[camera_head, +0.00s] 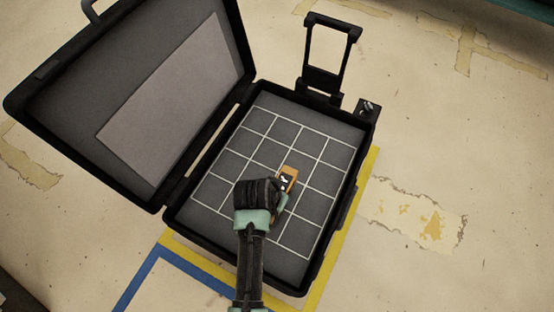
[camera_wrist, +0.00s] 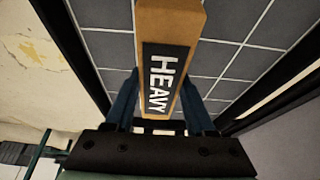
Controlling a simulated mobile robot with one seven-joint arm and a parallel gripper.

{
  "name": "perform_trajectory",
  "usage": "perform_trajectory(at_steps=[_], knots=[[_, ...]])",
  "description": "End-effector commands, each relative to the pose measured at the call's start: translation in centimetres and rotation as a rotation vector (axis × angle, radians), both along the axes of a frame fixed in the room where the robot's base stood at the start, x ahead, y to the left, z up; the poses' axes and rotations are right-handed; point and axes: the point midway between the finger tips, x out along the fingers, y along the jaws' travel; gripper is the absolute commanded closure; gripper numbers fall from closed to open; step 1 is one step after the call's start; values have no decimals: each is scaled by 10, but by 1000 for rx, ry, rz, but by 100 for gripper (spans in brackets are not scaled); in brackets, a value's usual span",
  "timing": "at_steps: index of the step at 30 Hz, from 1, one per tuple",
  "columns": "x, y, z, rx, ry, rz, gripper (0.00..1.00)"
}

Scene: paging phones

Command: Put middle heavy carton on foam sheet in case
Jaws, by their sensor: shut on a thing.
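An orange-brown carton (camera_head: 289,176) with a dark label is at my gripper, over the middle of the open case (camera_head: 337,229). In the wrist view the carton (camera_wrist: 194,22) shows a black label reading "HEAVY". My gripper (camera_wrist: 166,108) is shut on the carton, one blue finger on each side. The grey foam sheet (camera_head: 270,240), marked with a white grid, lines the case bottom. My gripper and arm hide part of the sheet and of the carton in the head view. I cannot tell whether the carton touches the foam.
The case lid (camera_head: 75,85) stands open at the left with a pale panel (camera_head: 165,100) inside. A pull handle (camera_head: 331,50) rises at the far end. Yellow (camera_head: 335,265) and blue (camera_head: 140,282) tape marks the floor around the case. The foam around the carton looks clear.

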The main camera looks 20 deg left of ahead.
Motion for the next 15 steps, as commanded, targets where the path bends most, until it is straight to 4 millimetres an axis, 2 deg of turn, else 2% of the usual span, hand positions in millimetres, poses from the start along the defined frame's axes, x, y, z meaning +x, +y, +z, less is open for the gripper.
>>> perform_trajectory(at_steps=[1,5,12,15], knots=[[2,1,-7,2,-7,0,100],[2,1,-13,2,-8,0,100],[2,1,-43,2,-7,0,100],[3,1,-46,2,-8,0,100]])
